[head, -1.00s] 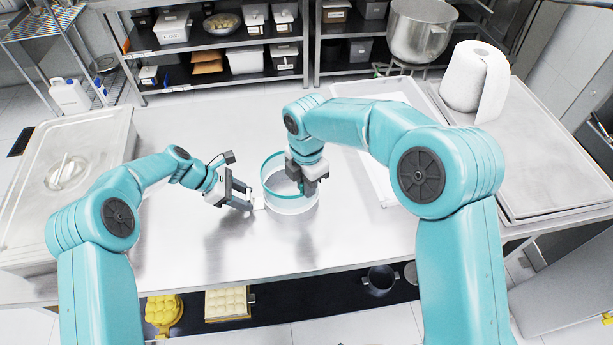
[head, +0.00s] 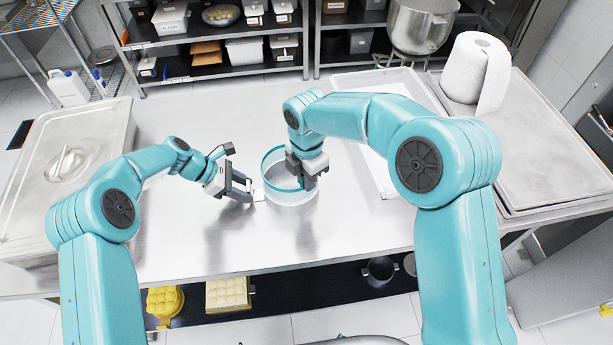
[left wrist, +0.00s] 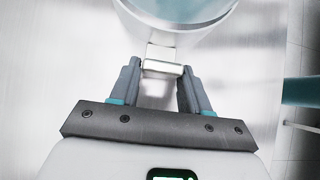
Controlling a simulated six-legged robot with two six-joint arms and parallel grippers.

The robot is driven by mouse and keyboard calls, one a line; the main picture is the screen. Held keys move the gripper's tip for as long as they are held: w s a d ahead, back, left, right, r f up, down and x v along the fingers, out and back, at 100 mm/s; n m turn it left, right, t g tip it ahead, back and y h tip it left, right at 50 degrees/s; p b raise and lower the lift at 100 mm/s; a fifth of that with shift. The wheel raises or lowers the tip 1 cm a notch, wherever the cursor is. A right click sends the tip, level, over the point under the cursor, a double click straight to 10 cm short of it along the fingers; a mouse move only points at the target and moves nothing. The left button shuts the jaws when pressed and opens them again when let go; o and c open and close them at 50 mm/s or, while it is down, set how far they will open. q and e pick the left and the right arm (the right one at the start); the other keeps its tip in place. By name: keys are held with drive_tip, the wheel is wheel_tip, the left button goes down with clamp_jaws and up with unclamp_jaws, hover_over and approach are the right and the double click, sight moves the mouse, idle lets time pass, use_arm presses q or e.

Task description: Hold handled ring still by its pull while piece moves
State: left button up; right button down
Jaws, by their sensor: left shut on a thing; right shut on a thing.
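The handled ring (head: 291,197) is a pale, round band standing on the steel table, with a teal edge at its top. Its small light pull sticks out to the left; in the left wrist view the pull (left wrist: 163,57) lies between my fingertips. My left gripper (head: 250,194) is shut on the pull, low over the table. The ring also shows at the top of the left wrist view (left wrist: 180,22). My right gripper (head: 303,180) reaches down over the ring's right side and is shut on the teal-edged piece (head: 267,158). Its fingers hide part of the piece and the ring's inside.
A steel lidded pan (head: 65,180) is at the left. A white tray (head: 375,180) lies right of the ring, partly behind my right arm. A paper roll (head: 475,75) stands on metal sheets at the right. The table front (head: 200,250) is clear.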

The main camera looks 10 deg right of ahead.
drive_tip(key=shift+f, duration=2.75)
drive_tip(key=c, duration=1)
unclamp_jaws()
wheel_tip(320, 180, up, 12)
drive_tip(key=shift+r, duration=0.1)
use_arm(q)
drive_tip(key=o, duration=1.4)
drive_tip(key=shift+c, duration=0.2)
